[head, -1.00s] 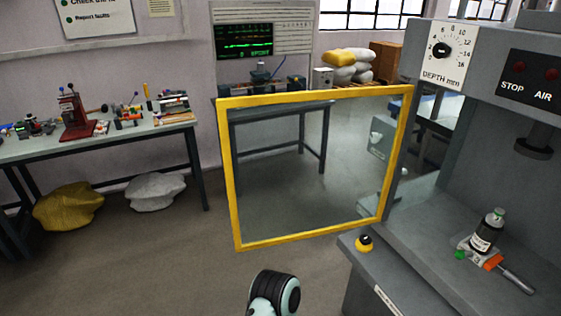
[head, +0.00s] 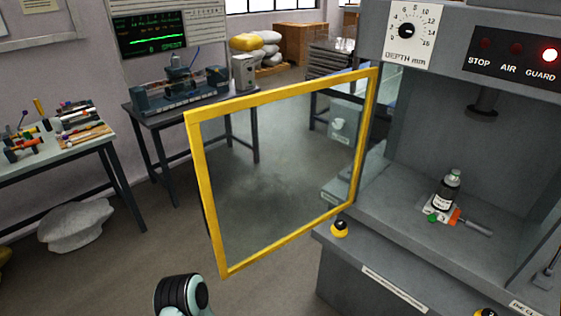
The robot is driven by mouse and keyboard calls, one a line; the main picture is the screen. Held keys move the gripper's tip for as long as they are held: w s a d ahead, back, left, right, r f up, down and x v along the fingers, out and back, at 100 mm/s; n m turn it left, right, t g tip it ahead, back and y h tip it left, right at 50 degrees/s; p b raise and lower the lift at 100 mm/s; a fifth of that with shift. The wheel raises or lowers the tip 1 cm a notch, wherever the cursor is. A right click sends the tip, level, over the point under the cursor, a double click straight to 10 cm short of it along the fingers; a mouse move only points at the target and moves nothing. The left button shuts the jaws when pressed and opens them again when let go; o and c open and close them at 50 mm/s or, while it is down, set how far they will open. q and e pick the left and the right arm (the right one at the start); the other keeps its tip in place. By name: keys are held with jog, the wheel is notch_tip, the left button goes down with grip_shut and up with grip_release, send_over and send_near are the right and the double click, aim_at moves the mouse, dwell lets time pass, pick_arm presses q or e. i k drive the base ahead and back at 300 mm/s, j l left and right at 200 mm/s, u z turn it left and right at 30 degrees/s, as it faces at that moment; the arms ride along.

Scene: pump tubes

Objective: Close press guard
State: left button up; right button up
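The press guard (head: 205,215) is a yellow square frame around a clear panel. It stands open, swung out to the left from the left side of the grey press (head: 400,130). Its right upright is beside the press opening and its left edge juts into the room. The press opening is uncovered. A red lamp above the word GUARD (head: 549,55) is lit. A black and pale link of my arm shows at the bottom left, below the guard. Neither gripper is in view.
A yellow and black button (head: 339,229) sits on the press front ledge below the guard's right corner. A bench (head: 55,155) with tools stands left, and a table (head: 178,108) with a device stands behind.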

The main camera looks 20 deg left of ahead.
aim_at(193, 117)
jog(key=j+z, duration=0.15)
jog(key=j, duration=0.4)
jog(key=k+j+z, duration=0.1)
jog(key=j, duration=0.45)
jog(key=j+z, duration=0.4)
jog(key=k+j+z, duration=0.1)
jog(key=j+z, duration=0.3)
jog(key=j, duration=0.15)
jog(key=j+z, duration=0.25)
jog(key=z, duration=0.15)
jog(key=j+z, duration=0.55)
jog(key=z, duration=0.25)
jog(key=i+j, duration=0.1)
jog(key=j, duration=0.2)
jog(key=i+j, duration=0.1)
jog(key=j, duration=0.2)
jog(key=i+j+u, duration=0.1)
jog(key=j, duration=0.2)
jog(key=j+u, duration=0.3)
jog(key=i+l, duration=0.05)
jog(key=l, duration=0.05)
